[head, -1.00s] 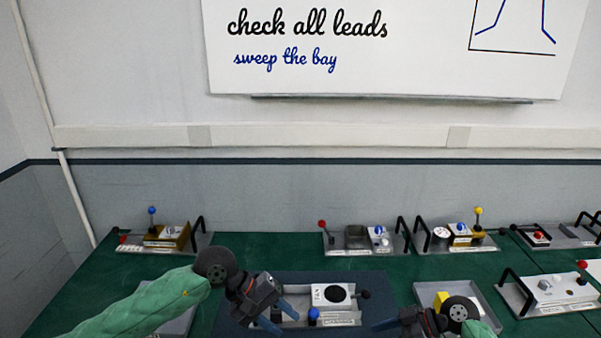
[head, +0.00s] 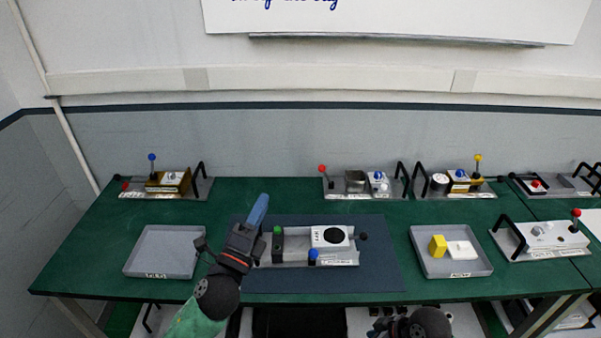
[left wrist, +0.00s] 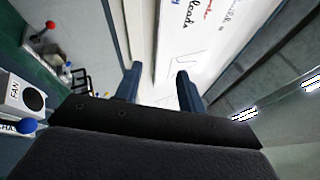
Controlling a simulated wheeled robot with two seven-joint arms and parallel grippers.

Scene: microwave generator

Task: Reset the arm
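My left gripper (head: 258,208) is raised in front of the left part of the central module, its blue fingers pointing up and away. In the left wrist view its two fingers (left wrist: 158,82) stand apart with nothing between them, so it is open and empty. My right gripper (head: 390,322) is at the bottom edge of the head view, dark and partly cut off; its fingers do not show clearly. The central module (head: 290,258) lies on a dark blue mat (head: 375,275), with a FAN block (head: 325,236), a green-topped part (head: 277,245) and a blue knob (head: 313,254).
An empty grey tray (head: 150,268) lies left of the mat. A second tray (head: 425,268) at right holds a yellow block (head: 437,246) and a white block (head: 461,249). Several modules with handles and levers line the table's back edge. The green table (head: 85,265) is clear at left.

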